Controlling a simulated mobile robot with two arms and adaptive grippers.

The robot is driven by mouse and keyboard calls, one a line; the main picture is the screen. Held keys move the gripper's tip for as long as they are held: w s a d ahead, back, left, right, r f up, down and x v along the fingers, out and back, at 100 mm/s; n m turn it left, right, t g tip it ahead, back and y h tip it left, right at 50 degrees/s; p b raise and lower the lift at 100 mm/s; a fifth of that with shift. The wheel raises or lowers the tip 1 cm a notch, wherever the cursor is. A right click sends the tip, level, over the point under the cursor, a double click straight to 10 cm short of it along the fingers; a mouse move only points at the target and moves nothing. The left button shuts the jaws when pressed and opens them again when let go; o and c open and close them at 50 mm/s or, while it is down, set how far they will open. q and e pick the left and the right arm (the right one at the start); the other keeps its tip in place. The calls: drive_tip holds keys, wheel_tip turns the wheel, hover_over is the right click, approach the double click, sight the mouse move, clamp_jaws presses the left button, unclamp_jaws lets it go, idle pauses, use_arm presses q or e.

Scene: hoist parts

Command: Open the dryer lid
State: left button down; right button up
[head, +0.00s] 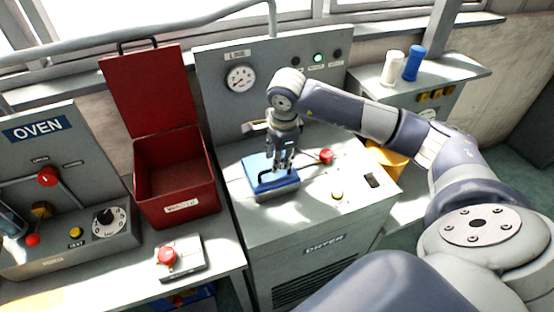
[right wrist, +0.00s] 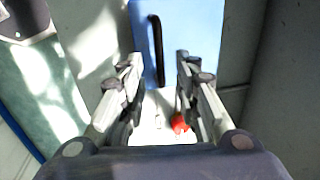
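The dryer (head: 325,245) is a grey cabinet with a gauge panel behind its top. Its blue lid (head: 262,167) lies flat on the top and looks closed. The lid has a dark bar handle (head: 264,177), partly covered by my right gripper. My right gripper (head: 283,166) points down over the lid, close to the handle. In the right wrist view the gripper (right wrist: 157,70) is open, with its fingers apart. The black handle (right wrist: 157,50) and blue lid (right wrist: 200,30) show ahead between the fingers. I cannot tell whether the fingers touch the handle. My left gripper is not in view.
An open red box (head: 175,205) and the oven (head: 45,180) stand left. White (head: 393,68) and blue (head: 413,63) cylinders stand at back right.

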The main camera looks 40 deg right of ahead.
drive_tip(key=shift+w+f, duration=0.15)
drive_tip(key=shift+f, duration=0.7)
drive_tip(key=shift+w+f, duration=0.15)
drive_tip(key=shift+f, duration=0.65)
clamp_jaws()
drive_tip(key=shift+d+r, duration=0.1)
drive_tip(key=shift+d, duration=0.1)
